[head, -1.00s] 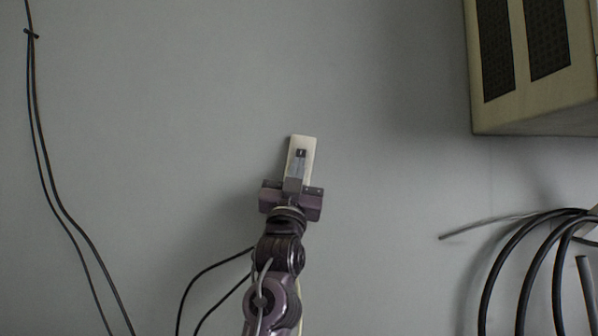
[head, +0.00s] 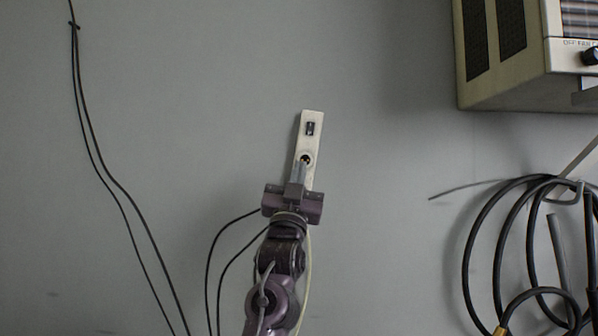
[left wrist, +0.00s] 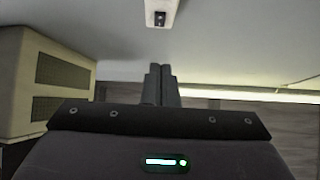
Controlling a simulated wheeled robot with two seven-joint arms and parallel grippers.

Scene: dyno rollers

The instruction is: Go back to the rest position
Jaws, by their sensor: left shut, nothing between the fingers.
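My left gripper (head: 299,168) comes up from the bottom in the head view. Its fingers are shut with nothing between them. They lie in front of the lower part of a narrow white switch plate (head: 316,145) on the grey wall. The plate carries a black switch (head: 310,128) and, below it, a dark round part (head: 306,159) just above the fingertips. In the left wrist view the shut fingers (left wrist: 160,85) point toward the plate (left wrist: 171,7), with a visible gap between them. My right gripper is not in view.
A beige box with dark grilles and a knob (head: 550,80) hangs at the upper right; it also shows in the left wrist view (left wrist: 40,85). Coiled black hoses (head: 480,240) hang below it. Thin black cables (head: 103,180) run down the left wall. The wall between is bare.

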